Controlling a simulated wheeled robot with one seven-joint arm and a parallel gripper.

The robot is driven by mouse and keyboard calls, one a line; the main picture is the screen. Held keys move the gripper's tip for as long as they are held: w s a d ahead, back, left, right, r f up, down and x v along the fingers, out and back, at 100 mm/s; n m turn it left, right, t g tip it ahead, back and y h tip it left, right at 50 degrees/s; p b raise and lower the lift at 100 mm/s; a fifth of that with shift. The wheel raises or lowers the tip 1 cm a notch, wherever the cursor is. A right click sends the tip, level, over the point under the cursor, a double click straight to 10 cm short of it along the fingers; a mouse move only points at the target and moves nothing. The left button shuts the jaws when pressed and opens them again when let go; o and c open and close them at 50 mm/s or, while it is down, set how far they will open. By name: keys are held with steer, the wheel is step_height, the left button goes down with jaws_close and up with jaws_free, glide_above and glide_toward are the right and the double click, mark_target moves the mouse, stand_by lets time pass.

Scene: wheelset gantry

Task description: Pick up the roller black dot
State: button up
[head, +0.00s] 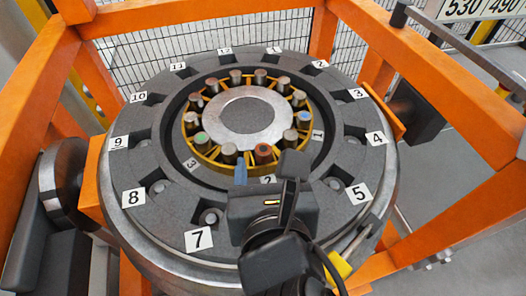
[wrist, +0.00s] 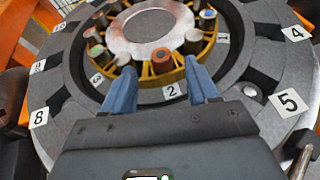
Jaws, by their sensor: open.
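Several short metal rollers stand upright in the yellow cage ring (head: 232,166) around a round central plate (head: 250,116). A grey roller (head: 229,152) stands at the near side, also in the wrist view (wrist: 123,57). A roller with a reddish-brown top (head: 263,152) stands to its right, also in the wrist view (wrist: 160,60). Another grey roller (head: 290,138) is further right. I cannot make out for sure which top carries a black dot. My gripper (wrist: 158,76) is open and empty, its blue fingers apart on the near side of the red-topped roller.
A grey outer ring (head: 170,190) with numbered white labels and notches surrounds the cage. Orange gantry beams (head: 440,90) frame it on both sides. A yellow-handled tool (head: 340,264) lies at the near right. Wire mesh (head: 180,55) stands behind.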

mark_target(264, 154)
steer(key=shift+x, duration=1.95)
steer(key=shift+d, duration=0.1)
steer(key=shift+c, duration=0.3)
jaws_close()
